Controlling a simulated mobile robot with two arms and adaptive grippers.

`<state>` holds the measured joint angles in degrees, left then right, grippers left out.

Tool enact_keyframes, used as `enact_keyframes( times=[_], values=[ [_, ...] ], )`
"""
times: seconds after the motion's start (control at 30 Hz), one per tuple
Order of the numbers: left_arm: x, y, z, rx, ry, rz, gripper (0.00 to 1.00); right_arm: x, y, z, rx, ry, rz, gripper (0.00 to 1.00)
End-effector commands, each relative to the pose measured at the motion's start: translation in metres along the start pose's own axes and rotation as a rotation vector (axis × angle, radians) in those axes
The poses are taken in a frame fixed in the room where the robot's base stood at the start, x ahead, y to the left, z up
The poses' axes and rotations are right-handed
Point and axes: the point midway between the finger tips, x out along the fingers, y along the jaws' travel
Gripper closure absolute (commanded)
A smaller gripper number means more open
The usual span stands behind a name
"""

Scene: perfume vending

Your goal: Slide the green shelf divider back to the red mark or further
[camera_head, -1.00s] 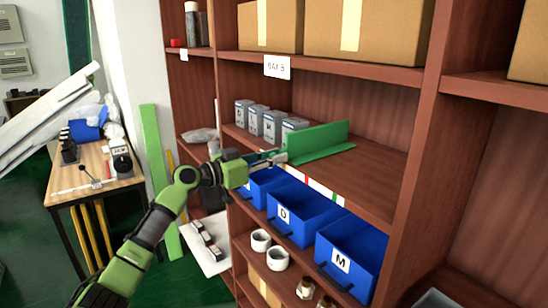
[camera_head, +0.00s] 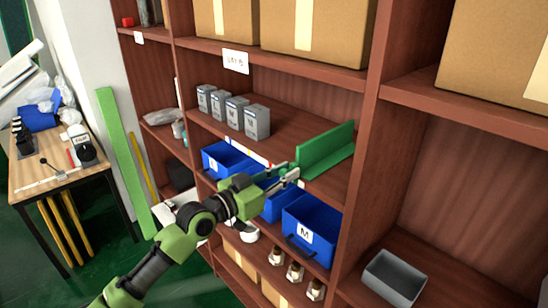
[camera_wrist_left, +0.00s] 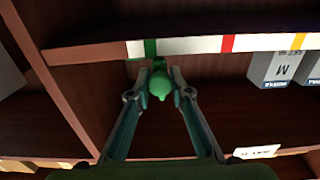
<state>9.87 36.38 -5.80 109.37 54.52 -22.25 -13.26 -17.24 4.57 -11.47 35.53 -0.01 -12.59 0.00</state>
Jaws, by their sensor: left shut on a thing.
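The green shelf divider (camera_head: 326,150) stands upright on the middle shelf, close to the right upright of the bay. My left gripper (camera_head: 293,173) is at its front end. In the left wrist view, the fingers (camera_wrist_left: 160,92) are shut on the divider's green knob (camera_wrist_left: 159,84). The shelf's front edge carries a white strip with a red mark (camera_wrist_left: 227,43), a yellow mark (camera_wrist_left: 298,41) and a green mark (camera_wrist_left: 150,48). In that view the knob lines up near the green mark, apart from the red one. My right gripper is not in view.
Several grey boxes (camera_head: 232,112) stand on the same shelf to the left, with bare shelf between them and the divider. Blue bins (camera_head: 312,230) sit on the shelf below. A grey tray (camera_head: 394,277) is at lower right. A workbench (camera_head: 60,172) stands at far left.

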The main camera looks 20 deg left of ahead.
Motion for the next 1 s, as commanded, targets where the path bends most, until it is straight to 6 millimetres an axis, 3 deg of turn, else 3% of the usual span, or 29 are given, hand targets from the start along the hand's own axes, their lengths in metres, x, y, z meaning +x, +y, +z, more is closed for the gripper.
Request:
enact_keyframes(
  times=[0.5, 0.53, 0.57, 1.0],
  values=[
    [0.0002, 0.0054, -0.0001, 0.003, 0.001, -0.001, 1.00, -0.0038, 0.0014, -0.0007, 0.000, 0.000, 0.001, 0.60],
    [0.0002, 0.0054, -0.0001, 0.003, 0.001, -0.001, 0.73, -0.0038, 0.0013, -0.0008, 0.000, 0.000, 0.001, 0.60],
    [0.0002, 0.0053, -0.0001, 0.003, 0.001, -0.001, 0.65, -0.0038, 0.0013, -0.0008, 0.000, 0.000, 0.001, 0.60],
    [-0.0040, 0.0048, 0.0010, 0.003, -0.001, -0.002, 0.64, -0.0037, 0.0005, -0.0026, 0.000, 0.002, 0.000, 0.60]
  ],
)
